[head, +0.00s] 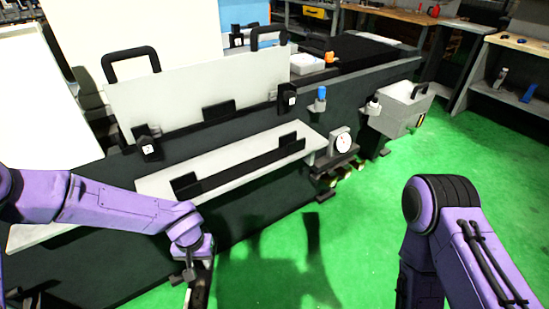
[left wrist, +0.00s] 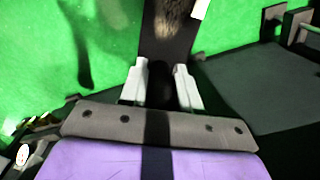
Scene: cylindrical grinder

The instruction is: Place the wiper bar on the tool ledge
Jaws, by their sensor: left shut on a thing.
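The tool ledge (head: 225,166) is a long pale shelf on the front of the dark machine, with black upright brackets and a black strip along it. My left gripper (head: 190,272) is below and in front of the ledge, apart from it. It is shut on the wiper bar (head: 202,286), a dark bar that runs out of the bottom of the head view. In the left wrist view the pale fingers (left wrist: 161,88) are on either side of the dark bar (left wrist: 165,45), which has a brownish bristly patch. The bar's far end is cut off. My right gripper is out of view.
A white panel with black handles (head: 200,92) stands behind the ledge. A round dial (head: 343,142) and a blue-topped knob (head: 321,97) sit by its right end. A grey box (head: 402,108) juts out further right. The green floor (head: 330,240) in front is clear.

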